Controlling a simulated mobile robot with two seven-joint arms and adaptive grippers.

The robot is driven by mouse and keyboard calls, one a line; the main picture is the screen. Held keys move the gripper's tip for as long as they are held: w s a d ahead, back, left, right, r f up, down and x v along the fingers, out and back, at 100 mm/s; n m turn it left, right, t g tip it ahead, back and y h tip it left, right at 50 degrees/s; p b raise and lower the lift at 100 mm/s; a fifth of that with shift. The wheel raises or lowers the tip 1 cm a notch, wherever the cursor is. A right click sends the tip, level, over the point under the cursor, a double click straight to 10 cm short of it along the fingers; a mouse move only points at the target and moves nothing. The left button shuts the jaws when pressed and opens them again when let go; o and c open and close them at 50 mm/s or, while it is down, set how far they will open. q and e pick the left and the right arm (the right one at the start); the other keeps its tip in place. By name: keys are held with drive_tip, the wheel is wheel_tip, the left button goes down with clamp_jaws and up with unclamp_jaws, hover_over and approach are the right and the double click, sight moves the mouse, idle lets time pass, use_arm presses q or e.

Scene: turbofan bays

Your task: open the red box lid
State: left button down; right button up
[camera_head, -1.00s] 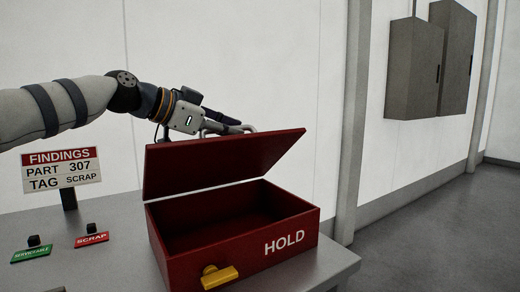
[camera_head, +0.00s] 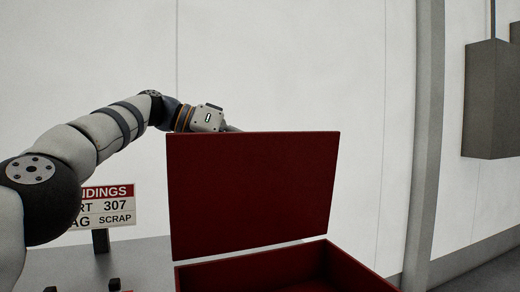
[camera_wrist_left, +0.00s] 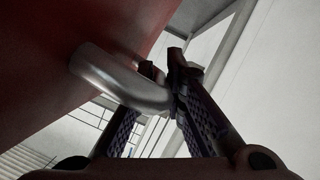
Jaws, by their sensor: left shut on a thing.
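The red box (camera_head: 250,272) sits on the grey table, and its lower part runs out of the head view. Its lid (camera_head: 252,195) stands raised, close to upright, with its inner face towards me. My left gripper (camera_wrist_left: 170,90) is shut on a curved metal handle (camera_wrist_left: 125,85) on the lid's outer face, seen in the left wrist view. In the head view the lid hides the fingers and the handle, and only the wrist shows above the lid's top edge. My right gripper is in neither view.
A findings sign (camera_head: 108,205) stands on the table (camera_head: 145,262) left of the box, partly behind my left arm. A grey wall cabinet (camera_head: 490,100) hangs at the right. A pale wall panel stands behind the box.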

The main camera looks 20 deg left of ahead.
use_arm(q)
drive_tip(key=shift+w+a, duration=0.1)
drive_tip(key=shift+w, duration=0.1)
idle(0.4)
drive_tip(key=c, duration=1.9)
unclamp_jaws()
drive_tip(key=shift+s+a+r, duration=0.1)
drive_tip(key=shift+a, duration=0.2)
drive_tip(key=s+a, duration=0.2)
drive_tip(key=a, duration=0.2)
drive_tip(key=s+a, duration=0.2)
drive_tip(key=a, duration=0.2)
drive_tip(key=s+a, duration=0.2)
drive_tip(key=a, duration=0.2)
drive_tip(key=shift+a+r, duration=0.35)
